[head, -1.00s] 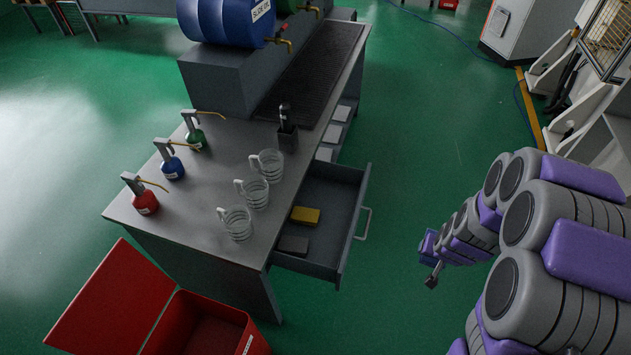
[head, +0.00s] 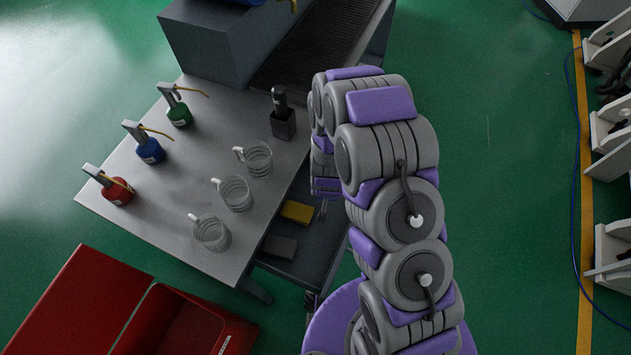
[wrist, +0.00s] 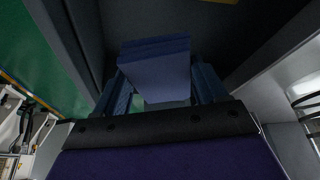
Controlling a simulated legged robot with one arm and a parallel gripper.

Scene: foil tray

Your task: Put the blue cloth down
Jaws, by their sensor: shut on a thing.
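The blue cloth (wrist: 155,68) shows in the wrist view as a folded, block-like bundle between the two fingers of my gripper (wrist: 160,85). My gripper is shut on it. Behind the cloth are the dark inside faces of the open drawer (head: 318,243). In the head view my arm covers the gripper, the cloth and the right part of the drawer. I cannot tell whether the cloth touches the drawer floor.
A yellow block (head: 297,212) and a dark grey block (head: 279,246) lie in the drawer. Several glass mugs, one nearest (head: 210,232), stand near the table edge (head: 236,268). Pump bottles stand at the left. A red bin (head: 180,330) is on the floor.

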